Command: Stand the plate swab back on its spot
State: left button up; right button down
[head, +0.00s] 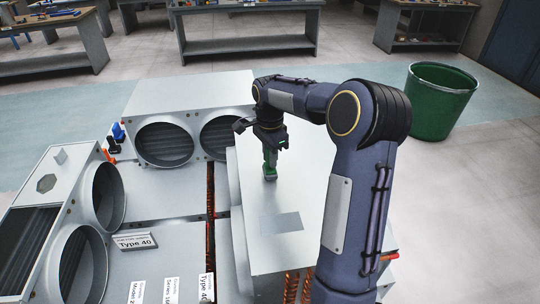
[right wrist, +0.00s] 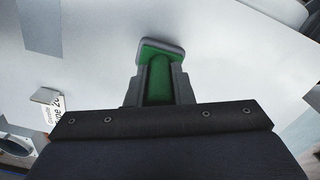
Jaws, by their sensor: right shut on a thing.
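The plate swab (head: 269,172) is a green handle with a grey pad at its lower end. My right gripper (head: 270,152) is shut on its handle and holds it about upright over the pale metal box top (head: 255,200). I cannot tell whether the pad touches the surface. In the right wrist view the green swab (right wrist: 160,78) sits between the fingers, with its grey-edged pad beyond them. A darker grey rectangle (head: 287,222) marks the box top, nearer than the swab; it also shows in the right wrist view (right wrist: 48,28). My left gripper is not in view.
Round-mouthed fan units (head: 165,142) stand behind and left of the box. Copper tubes (head: 291,286) show at the box's near edge. A green bin (head: 437,100) stands on the floor at right. The box top around the swab looks clear.

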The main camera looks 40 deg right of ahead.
jog(key=shift+f+b, duration=0.35)
jog(key=shift+f, duration=0.3)
jog(key=c, duration=1.2)
grip_release()
notch_tip(320, 180, up, 6)
jog(key=p, duration=0.4)
jog(key=shift+f+p, duration=0.15)
jog(key=shift+p, duration=0.15)
jog(key=shift+r+p, duration=0.3)
jog(key=shift+r, duration=0.9)
